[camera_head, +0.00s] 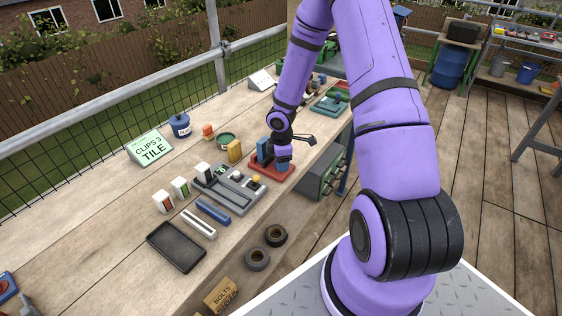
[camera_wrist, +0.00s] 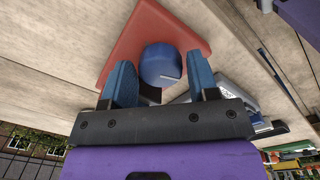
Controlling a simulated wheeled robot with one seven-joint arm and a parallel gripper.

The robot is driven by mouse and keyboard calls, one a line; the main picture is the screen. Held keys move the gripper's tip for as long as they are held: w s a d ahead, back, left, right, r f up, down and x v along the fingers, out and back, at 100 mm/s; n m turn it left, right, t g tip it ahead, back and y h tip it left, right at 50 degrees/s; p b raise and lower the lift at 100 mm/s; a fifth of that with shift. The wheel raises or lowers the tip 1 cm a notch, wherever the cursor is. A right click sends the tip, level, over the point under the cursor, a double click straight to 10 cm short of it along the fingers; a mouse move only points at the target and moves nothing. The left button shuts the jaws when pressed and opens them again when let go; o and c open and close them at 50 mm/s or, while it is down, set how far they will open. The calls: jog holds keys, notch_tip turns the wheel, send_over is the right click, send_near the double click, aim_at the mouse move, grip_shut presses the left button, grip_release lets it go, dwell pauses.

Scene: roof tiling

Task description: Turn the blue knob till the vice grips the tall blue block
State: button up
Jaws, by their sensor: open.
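The red vice (camera_head: 284,178) sits on the bench, with the tall blue block (camera_head: 263,150) standing upright at its left part in the head view. My gripper (camera_head: 283,167) points down over the vice's right part. In the wrist view, the round blue knob (camera_wrist: 160,64) with a pale line on its face stands out against the red vice base (camera_wrist: 133,40). My gripper (camera_wrist: 159,72) is open, one blue finger on either side of the knob; whether the fingers touch it cannot be told. The block's contact with the vice jaws is hidden.
A grey tray (camera_head: 240,205) with parts lies left of the vice. A green drawer unit (camera_head: 323,180) is below the bench edge.

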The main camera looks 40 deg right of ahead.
jog(key=shift+f, duration=0.2)
jog(key=c, duration=0.6)
jog(key=shift+c, duration=0.2)
jog(key=shift+a+m, duration=0.1)
jog(key=shift+m, duration=2.8)
jog(key=o, duration=0.6)
